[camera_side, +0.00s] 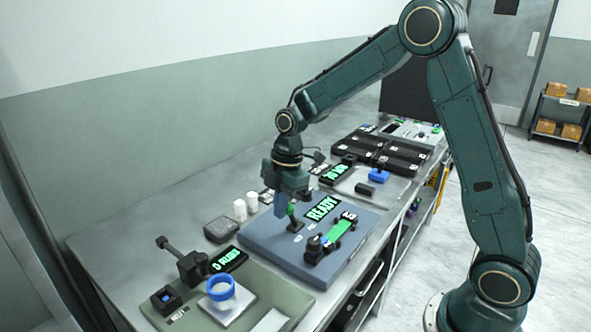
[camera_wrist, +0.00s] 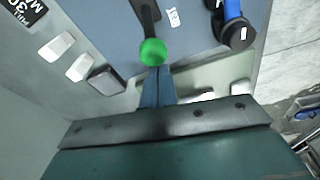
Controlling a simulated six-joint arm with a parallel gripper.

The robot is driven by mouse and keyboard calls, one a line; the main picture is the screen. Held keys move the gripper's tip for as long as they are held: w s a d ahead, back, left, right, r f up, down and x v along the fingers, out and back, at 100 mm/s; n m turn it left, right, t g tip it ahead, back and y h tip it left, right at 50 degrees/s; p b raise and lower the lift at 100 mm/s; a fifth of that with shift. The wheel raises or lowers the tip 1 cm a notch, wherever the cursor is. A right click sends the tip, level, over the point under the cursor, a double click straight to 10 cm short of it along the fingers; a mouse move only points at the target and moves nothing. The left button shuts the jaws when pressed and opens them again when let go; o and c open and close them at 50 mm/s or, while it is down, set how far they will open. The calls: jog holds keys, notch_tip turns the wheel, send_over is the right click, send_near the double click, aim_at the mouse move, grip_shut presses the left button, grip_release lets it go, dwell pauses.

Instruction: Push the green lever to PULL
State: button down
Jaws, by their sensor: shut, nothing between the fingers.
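The green lever (camera_side: 291,210) stands on a blue-grey panel box (camera_side: 262,240). It has a round green knob on a black stem. In the wrist view its green knob (camera_wrist: 152,52) is close ahead of my fingertips. My gripper (camera_side: 282,222) points down with its blue fingers shut and empty, just left of the lever in the side view. In the wrist view my gripper (camera_wrist: 157,72) shows its fingertips right at the knob's edge; I cannot tell whether they touch. A small white label (camera_wrist: 173,18) lies beside the stem; I cannot read PULL on it.
A blue ring (camera_side: 221,287) stands in front.

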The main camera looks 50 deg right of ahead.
jog(key=shift+d+r+y, duration=0.3)
jog(key=shift+d+y, duration=0.3)
dwell(0.3)
jog(key=shift+d+r+y, duration=0.2)
jog(key=shift+d+y, duration=0.55)
jog(key=shift+y, duration=0.15)
jog(key=shift+d+y, duration=0.85)
jog(key=shift+d, duration=0.6)
jog(key=shift+d+y, duration=0.85)
jog(key=shift+d, duration=0.8)
jog(key=v, duration=0.7)
jog(key=shift+a+r, duration=0.2)
jog(key=shift+r, duration=0.1)
